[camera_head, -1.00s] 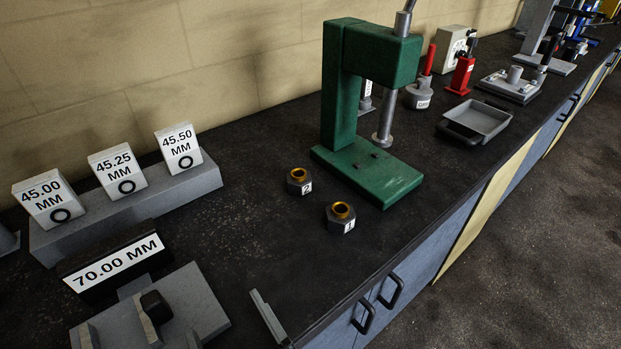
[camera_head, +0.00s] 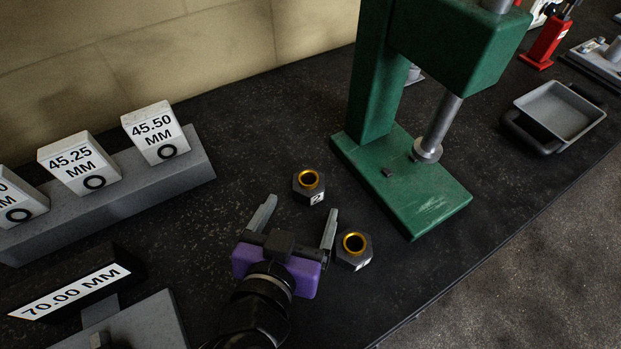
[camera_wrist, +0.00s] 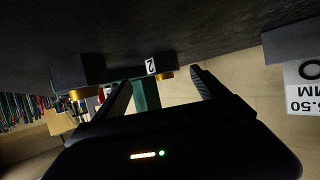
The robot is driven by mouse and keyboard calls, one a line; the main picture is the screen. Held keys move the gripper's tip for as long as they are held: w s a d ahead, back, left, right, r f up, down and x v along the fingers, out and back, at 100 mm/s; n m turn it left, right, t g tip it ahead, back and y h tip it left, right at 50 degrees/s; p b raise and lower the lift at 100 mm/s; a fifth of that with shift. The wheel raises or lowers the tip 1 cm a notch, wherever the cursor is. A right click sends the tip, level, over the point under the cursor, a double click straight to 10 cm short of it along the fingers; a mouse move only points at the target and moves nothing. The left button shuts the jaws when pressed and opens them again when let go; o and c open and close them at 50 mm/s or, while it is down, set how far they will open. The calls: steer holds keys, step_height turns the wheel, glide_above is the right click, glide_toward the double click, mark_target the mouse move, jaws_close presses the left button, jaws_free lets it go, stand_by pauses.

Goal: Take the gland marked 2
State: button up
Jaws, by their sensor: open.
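The gland marked 2 (camera_head: 309,187) is a dark hexagonal nut with a brass-coloured ring in its top, standing upright on the black bench. It also shows in the wrist view (camera_wrist: 154,66), upside down, between the two fingers and ahead of them. A second, like gland (camera_head: 353,251) stands nearer the front edge, right beside my gripper's right finger; its label is hard to read now. My gripper (camera_head: 299,222) is open and empty, its fingers pointing toward the gland marked 2, short of it. Whether the right finger touches the second gland I cannot tell.
A green press (camera_head: 400,185) stands just right of the glands. A grey step (camera_head: 110,205) with blocks marked 45.25 and 45.50 MM lies left. A 70.00 MM sign (camera_head: 75,290) is at front left. A grey tray (camera_head: 560,110) sits far right. Bench between step and glands is clear.

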mark_target(305, 190)
steer(key=x, duration=0.2)
steer(key=p+x, duration=0.1)
steer(key=x, duration=0.3)
steer(key=shift+w+a+r, duration=0.15)
steer(key=shift+w, duration=0.35)
steer(key=shift+r, duration=0.1)
jaws_close()
